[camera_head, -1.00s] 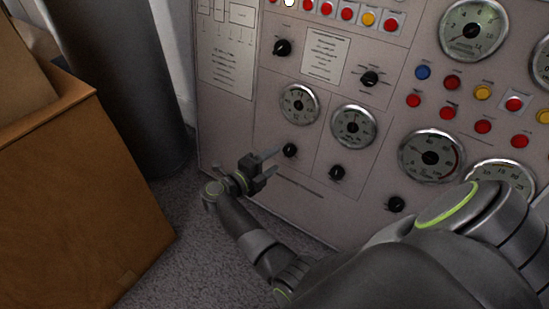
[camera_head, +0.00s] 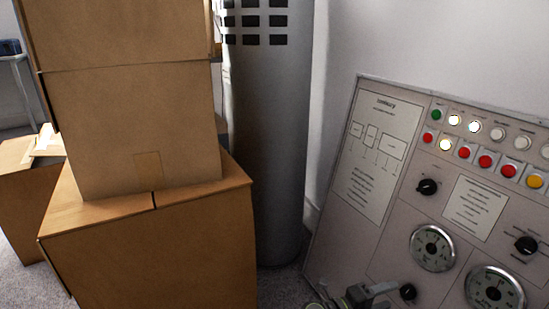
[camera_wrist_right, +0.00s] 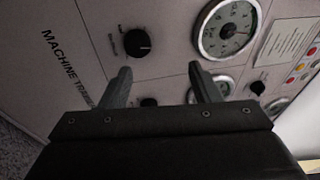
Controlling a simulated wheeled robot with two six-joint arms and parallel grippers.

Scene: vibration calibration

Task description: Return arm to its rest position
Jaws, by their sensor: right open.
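My right gripper (camera_head: 388,295) shows at the bottom edge of the head view, in front of the lower left part of the control panel (camera_head: 335,235). In the right wrist view its two fingers (camera_wrist_right: 160,80) stand apart with nothing held between them. A small black knob (camera_wrist_right: 148,102) shows between the fingers in that view, and a black knob (camera_head: 408,292) lies just right of the fingertips in the head view. I cannot tell whether the gripper touches it. Most of the right arm is below the head view. My left gripper is in neither view.
Stacked cardboard boxes (camera_head: 130,130) stand at the left. A tall grey cylinder (camera_head: 270,150) stands between them and the panel. The panel has round gauges (camera_head: 433,248), several lit lamps and red buttons (camera_head: 486,160). A strip of carpet shows at the bottom centre.

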